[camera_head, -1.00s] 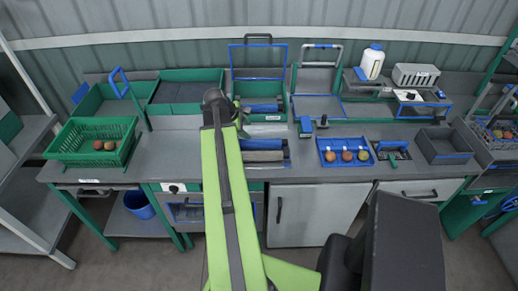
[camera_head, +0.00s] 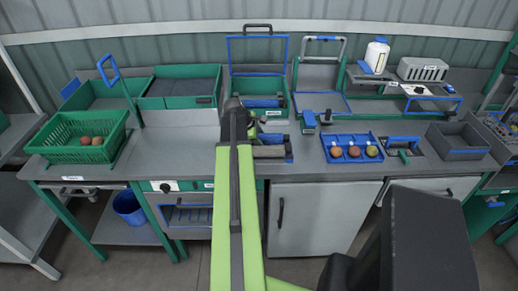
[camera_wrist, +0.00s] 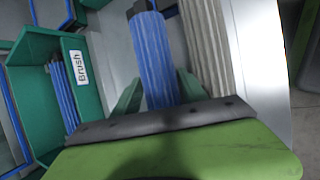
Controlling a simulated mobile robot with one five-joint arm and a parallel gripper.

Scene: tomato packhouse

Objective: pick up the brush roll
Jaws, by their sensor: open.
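A blue ridged brush roll (camera_wrist: 152,58) lies in the middle of the wrist view, with a grey ridged roll (camera_wrist: 207,45) beside it on the right. My gripper (camera_wrist: 158,92) is open, its two green fingers either side of the blue roll's near part; I cannot tell whether they touch it. The roll's near end is hidden behind my gripper. In the head view my arm partly covers the rolls (camera_head: 270,152) on the bench, and the fingers cannot be made out.
A green box (camera_wrist: 88,85) labelled "Brush" stands left of the rolls in the wrist view, with another blue roll (camera_wrist: 62,95) inside. In the head view, a blue tray (camera_head: 352,137) with several tomatoes sits to the right, and a green crate (camera_head: 75,155) to the left.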

